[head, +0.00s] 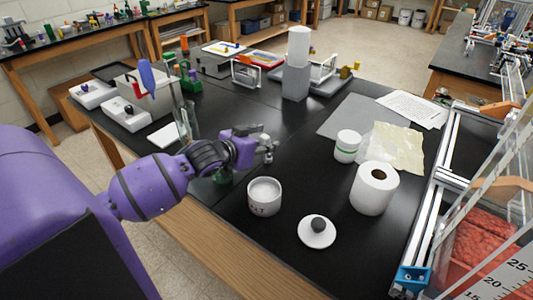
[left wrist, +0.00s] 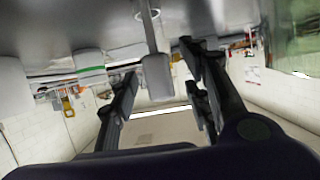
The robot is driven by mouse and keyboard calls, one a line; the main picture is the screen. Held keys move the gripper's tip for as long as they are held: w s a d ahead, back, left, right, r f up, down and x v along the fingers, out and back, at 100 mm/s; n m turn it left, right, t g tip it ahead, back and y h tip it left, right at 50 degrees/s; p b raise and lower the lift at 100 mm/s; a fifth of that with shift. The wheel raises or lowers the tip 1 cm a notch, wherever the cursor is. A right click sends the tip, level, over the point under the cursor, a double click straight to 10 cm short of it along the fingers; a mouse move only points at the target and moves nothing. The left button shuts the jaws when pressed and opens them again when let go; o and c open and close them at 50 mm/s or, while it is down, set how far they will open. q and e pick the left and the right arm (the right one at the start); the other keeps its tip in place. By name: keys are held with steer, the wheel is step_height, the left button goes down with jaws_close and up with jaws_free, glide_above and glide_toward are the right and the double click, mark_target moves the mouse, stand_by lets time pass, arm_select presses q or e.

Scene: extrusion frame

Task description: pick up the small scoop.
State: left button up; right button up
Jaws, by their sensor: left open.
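I cannot make out the small scoop for certain in either view. A blue, spoon-shaped piece (head: 147,76) stands upright in the rack area at the left of the black table. In the left wrist view, which looks upside down, a pale narrow stem with a wider block-like end (left wrist: 157,77) shows between the fingers; I cannot tell what it is. My left gripper (head: 268,149) reaches in from the left over the table, above and behind the white lidless jar. It also shows in the left wrist view (left wrist: 160,95), fingers apart, nothing visibly gripped. My right gripper is not in view.
A metal frame (head: 431,215) borders the right.

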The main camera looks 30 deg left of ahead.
arm_select(q)
jaws_close()
steer(key=shift+r, duration=0.1)
stand_by(0.3)
